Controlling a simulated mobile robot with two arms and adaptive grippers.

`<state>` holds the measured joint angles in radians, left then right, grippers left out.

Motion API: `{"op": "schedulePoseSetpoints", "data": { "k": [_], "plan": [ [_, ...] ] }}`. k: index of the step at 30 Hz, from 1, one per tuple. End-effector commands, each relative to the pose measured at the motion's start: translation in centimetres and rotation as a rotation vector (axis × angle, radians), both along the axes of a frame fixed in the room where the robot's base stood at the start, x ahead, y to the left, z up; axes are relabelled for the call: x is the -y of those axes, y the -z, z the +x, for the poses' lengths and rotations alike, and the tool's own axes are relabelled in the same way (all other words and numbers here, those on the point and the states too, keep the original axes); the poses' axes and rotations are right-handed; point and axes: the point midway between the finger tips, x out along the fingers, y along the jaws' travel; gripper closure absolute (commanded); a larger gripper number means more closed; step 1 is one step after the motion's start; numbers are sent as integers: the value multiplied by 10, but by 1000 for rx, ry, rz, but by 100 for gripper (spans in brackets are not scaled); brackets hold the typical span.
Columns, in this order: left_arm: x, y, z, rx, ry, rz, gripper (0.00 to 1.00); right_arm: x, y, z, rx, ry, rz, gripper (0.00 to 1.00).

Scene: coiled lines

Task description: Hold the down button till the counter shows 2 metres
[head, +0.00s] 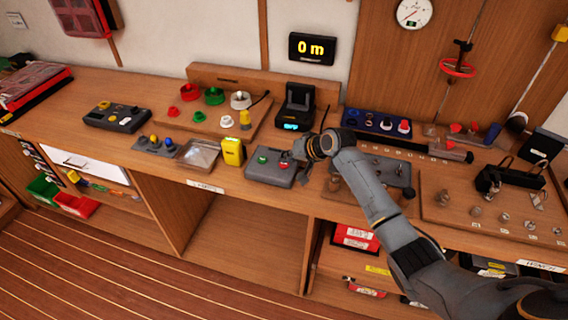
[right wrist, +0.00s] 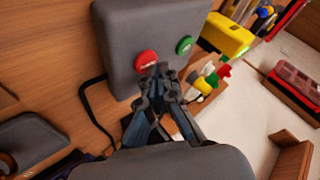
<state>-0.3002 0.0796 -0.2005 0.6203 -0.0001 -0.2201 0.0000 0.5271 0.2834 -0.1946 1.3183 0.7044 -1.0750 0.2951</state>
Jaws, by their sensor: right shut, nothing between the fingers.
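The counter (head: 312,48) on the wall is a black display reading "0 m" in yellow. A grey button box (head: 262,178) stands near the bench's front edge, with a green button (head: 262,159) and a red button (head: 283,163). In the right wrist view the red button (right wrist: 146,60) bears small unreadable marks; the green button (right wrist: 184,45) is beside it. My right gripper (head: 300,158) is shut and empty, its fingertips (right wrist: 160,72) right at the edge of the red button. I cannot tell whether they touch it. My left gripper is not in view.
A yellow object (head: 232,152) stands just left of the box. A black device (head: 297,103) with a lit blue display stands behind it. A panel with blue, black and red knobs (head: 378,122) is to the right. A dark cable (right wrist: 95,100) runs beside the box.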

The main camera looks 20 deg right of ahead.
Motion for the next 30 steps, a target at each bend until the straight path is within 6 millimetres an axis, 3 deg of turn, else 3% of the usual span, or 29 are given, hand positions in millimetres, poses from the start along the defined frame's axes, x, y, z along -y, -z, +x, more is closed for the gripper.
{"op": "schedulePoseSetpoints", "data": {
  "k": [30],
  "plan": [
    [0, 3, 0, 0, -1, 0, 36, 0, 10, -1, -3, 0, 0, 100]
  ]
}}
